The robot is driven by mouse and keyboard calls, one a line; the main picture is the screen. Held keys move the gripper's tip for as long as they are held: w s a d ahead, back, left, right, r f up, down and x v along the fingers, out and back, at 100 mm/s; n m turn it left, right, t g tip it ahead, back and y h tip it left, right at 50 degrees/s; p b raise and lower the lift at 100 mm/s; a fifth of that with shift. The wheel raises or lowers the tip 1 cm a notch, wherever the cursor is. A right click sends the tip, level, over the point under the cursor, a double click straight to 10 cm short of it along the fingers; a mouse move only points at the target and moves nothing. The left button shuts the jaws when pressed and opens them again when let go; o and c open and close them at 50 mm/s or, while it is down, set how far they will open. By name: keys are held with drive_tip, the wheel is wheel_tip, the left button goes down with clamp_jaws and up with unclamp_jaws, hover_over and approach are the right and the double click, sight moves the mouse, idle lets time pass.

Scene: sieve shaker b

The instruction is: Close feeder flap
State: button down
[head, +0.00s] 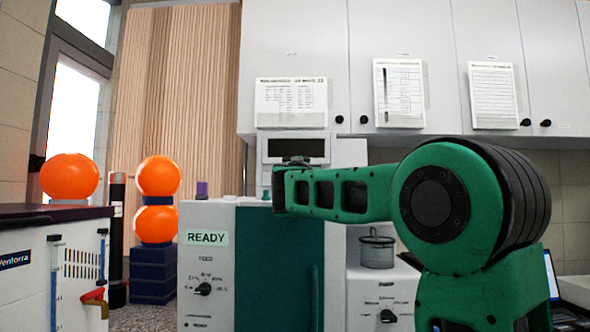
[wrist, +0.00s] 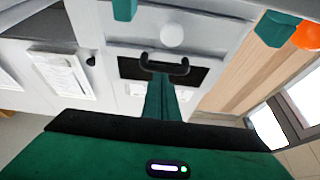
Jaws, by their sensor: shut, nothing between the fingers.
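The machine has a white front with a READY sign (head: 207,237) and a teal panel (head: 262,270). Behind it stands a pale upright unit with a dark display (head: 296,149). I cannot pick out the feeder flap for certain. My gripper (wrist: 165,66) is shut and empty, its dark fingertips together in front of the dark display panel (wrist: 128,68) in the wrist view, which looks upside down. I cannot tell whether the tips touch anything. In the head view, my green arm reaches left across the machine and hides part of it.
A lidded metal pot (head: 377,251) stands on the unit at right. Orange balls (head: 158,176) sit on a dark stand at left. A white cabinet (head: 30,290) with a dark top is at lower left. Wall cupboards (head: 430,60) with paper sheets hang above.

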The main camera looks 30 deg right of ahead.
drive_tip(key=v, duration=1.1)
drive_tip(key=shift+s+a+f, duration=0.2)
drive_tip(key=shift+a, duration=0.1)
